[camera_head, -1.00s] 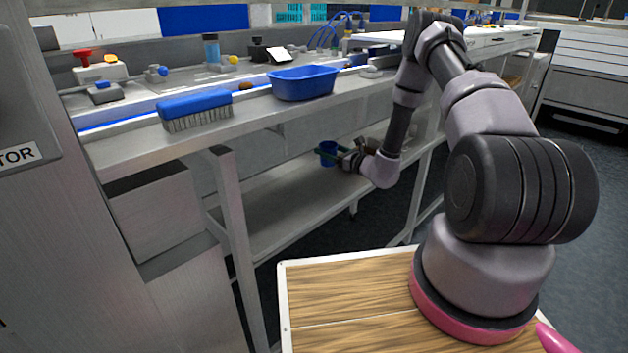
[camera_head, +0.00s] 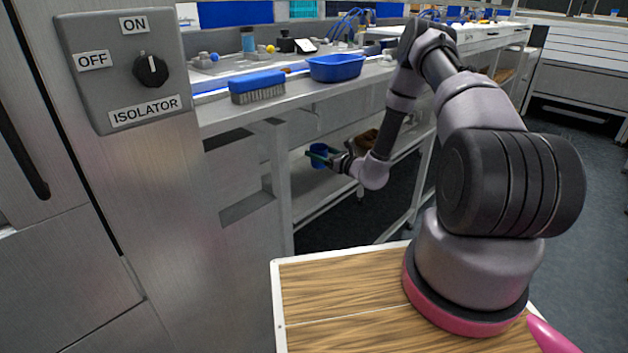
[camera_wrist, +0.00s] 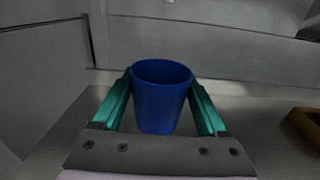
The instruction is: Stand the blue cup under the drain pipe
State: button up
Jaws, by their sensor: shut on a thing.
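The blue cup (camera_head: 319,155) is upright between the green fingers of my gripper (camera_head: 317,158), beneath the bench and near the level of the lower shelf. In the wrist view the cup (camera_wrist: 160,97) fills the gap between the two fingers of my gripper (camera_wrist: 161,88), which is shut on it. I cannot tell whether the cup's base touches the shelf. I cannot make out the drain pipe in either view.
A steel isolator cabinet (camera_head: 170,190) stands close on the left. A blue tub (camera_head: 336,67) and a blue brush (camera_head: 257,84) lie on the bench above. A brown box (camera_wrist: 306,127) is right of the cup on the lower shelf (camera_head: 305,195).

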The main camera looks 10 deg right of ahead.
notch_tip(320, 180, down, 7)
jog(key=shift+f, duration=0.15)
jog(key=shift+f, duration=0.15)
jog(key=o, duration=1.2)
jog(key=shift+o, duration=0.2)
jog(key=shift+r, duration=0.2)
jog(key=v, duration=1.2)
jog(key=shift+s, duration=0.1)
